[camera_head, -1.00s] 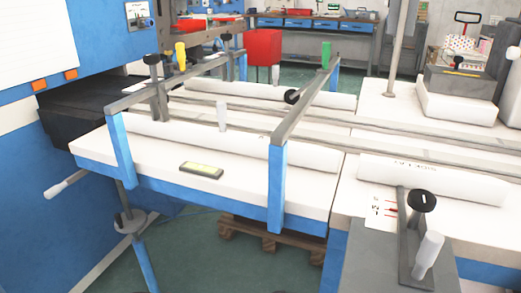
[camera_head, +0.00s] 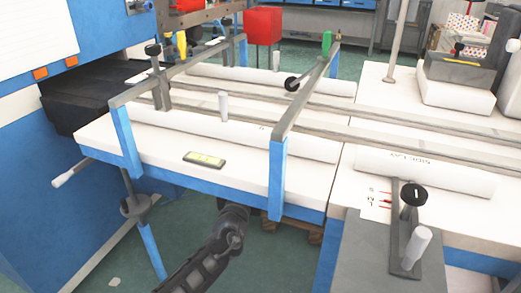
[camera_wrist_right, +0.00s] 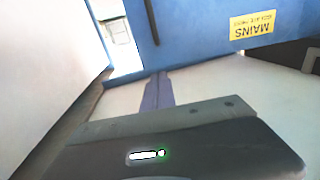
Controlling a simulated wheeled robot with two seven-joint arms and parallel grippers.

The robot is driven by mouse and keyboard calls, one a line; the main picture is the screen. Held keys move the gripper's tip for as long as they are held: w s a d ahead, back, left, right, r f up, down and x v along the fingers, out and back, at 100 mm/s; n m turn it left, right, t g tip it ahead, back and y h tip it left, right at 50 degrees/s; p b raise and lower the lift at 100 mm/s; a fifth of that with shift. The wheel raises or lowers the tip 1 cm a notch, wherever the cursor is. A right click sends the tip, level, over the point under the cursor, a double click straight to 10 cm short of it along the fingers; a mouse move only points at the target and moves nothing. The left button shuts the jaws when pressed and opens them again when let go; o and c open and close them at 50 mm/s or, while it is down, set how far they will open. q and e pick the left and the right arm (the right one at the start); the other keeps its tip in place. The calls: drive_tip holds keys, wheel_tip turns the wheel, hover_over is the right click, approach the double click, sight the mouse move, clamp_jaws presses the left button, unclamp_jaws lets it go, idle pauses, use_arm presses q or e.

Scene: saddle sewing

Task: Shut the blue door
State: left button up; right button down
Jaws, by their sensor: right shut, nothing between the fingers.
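In the right wrist view a blue panel (camera_wrist_right: 200,25) with a yellow MAINS label (camera_wrist_right: 253,25) stands ahead; I cannot tell whether this is the blue door. A thin dark vertical line or bar runs down it. To its left is a bright gap, beside a pale panel with a blue edge. My right gripper (camera_wrist_right: 156,80) is shut and empty, its fingers pointing towards the panel's lower edge; contact is unclear. In the head view a dark arm of mine reaches up from the bottom to below the table edge. No gripper shows there.
A white-topped table (camera_head: 230,175) with blue frame posts, rails and white rolls fills the middle of the head view. A large blue machine (camera_head: 35,235) stands at left. A grey block (camera_head: 385,255) with a lever is at lower right. Green floor shows below the table.

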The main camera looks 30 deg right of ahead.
drive_tip(key=b+x, duration=0.1)
drive_tip(key=x, duration=1.2)
drive_tip(key=shift+w+d, duration=0.15)
drive_tip(key=shift+f, duration=0.1)
